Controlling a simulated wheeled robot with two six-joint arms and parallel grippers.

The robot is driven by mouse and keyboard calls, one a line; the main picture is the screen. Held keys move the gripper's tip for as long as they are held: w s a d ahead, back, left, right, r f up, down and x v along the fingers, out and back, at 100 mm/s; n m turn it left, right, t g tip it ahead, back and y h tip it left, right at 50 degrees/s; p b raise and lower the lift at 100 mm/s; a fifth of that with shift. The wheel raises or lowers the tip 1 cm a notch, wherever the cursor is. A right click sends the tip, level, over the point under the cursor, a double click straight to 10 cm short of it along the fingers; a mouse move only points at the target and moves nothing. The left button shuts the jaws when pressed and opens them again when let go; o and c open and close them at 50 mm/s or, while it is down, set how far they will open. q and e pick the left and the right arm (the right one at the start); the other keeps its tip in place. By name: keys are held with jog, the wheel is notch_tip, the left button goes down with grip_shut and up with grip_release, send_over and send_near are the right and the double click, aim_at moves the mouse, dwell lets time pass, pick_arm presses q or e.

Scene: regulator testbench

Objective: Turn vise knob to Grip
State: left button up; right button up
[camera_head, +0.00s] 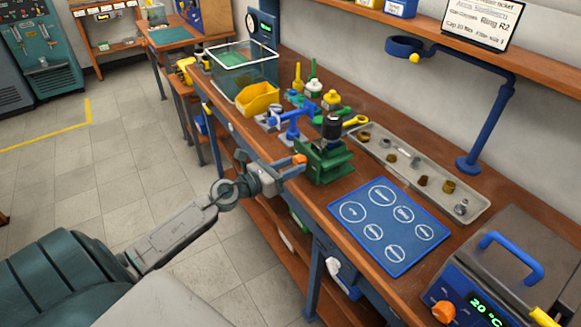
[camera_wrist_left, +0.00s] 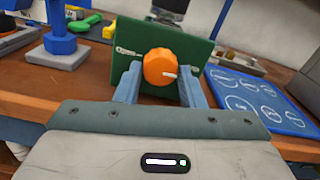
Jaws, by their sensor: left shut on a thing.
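The green vise (camera_head: 328,165) stands on the front edge of the wooden bench. A dark cylindrical part (camera_head: 331,127) sits upright in its top. The orange vise knob (camera_wrist_left: 166,68) is on the vise's front plate (camera_wrist_left: 203,62). Its white pointer mark points right in the left wrist view. A small white label (camera_wrist_left: 127,52) is left of the knob, too small to read. My left gripper (camera_head: 290,170) reaches in from the aisle and is shut on the knob, one blue finger on each side. My right gripper is in no view.
A blue mat (camera_head: 383,265) with white outlines lies right of the vise. Behind it is a grey tray (camera_head: 478,212) with several small fittings. A blue stand (camera_head: 292,125) and a yellow bin (camera_head: 257,98) are to the left. The aisle floor is clear.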

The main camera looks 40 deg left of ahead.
aim_at(295, 164)
pick_arm(q)
jog(key=shift+w+r, duration=0.1)
jog(key=shift+r, duration=0.1)
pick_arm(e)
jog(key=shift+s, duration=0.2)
pick_arm(q)
jog(key=o, duration=1)
jog(key=shift+f, duration=0.15)
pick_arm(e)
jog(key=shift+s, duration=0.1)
